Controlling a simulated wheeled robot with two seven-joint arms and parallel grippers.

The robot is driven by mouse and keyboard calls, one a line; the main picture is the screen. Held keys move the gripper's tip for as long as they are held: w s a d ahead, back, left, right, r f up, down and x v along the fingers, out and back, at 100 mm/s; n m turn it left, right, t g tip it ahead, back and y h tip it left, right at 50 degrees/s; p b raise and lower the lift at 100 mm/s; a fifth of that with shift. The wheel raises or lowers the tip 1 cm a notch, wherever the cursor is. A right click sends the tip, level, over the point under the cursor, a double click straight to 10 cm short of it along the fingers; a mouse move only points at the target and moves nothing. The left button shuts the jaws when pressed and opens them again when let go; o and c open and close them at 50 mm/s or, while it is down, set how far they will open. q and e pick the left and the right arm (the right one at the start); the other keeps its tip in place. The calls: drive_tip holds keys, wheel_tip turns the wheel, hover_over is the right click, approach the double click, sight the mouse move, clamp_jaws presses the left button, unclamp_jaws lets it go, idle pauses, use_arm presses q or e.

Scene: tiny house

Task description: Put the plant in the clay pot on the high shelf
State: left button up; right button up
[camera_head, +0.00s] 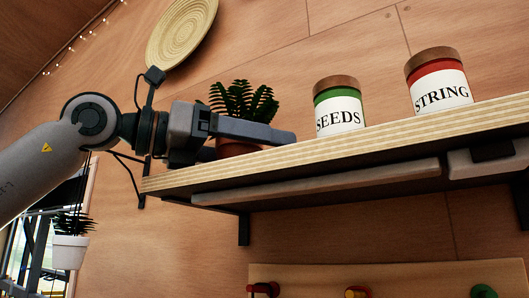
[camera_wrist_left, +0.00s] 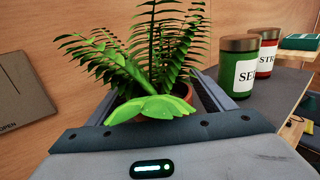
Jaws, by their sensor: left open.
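The fern-like plant (camera_head: 243,101) stands upright in a reddish clay pot (camera_head: 236,147) near the left end of the high wooden shelf (camera_head: 330,151). My left gripper (camera_head: 272,135) is at the shelf's front edge, with a finger in front of the pot and hiding part of it. In the left wrist view the plant (camera_wrist_left: 150,55) rises between the two open fingers, and bright green leaves cover most of the pot. The fingers are on either side of the pot; whether they touch it I cannot tell. My right gripper is not in view.
A SEEDS jar (camera_head: 338,106) and a STRING jar (camera_head: 438,82) stand on the shelf to the right of the plant. A round woven plate (camera_head: 181,32) hangs on the wall above. A white hanging planter (camera_head: 70,251) is at lower left.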

use_arm(q)
drive_tip(key=b+v, duration=0.3)
drive_tip(key=v, duration=0.6)
drive_tip(key=shift+s+a+f, duration=0.1)
drive_tip(key=shift+a, duration=0.3)
drive_tip(key=shift+s+a+b, duration=0.35)
drive_tip(key=shift+a, duration=0.3)
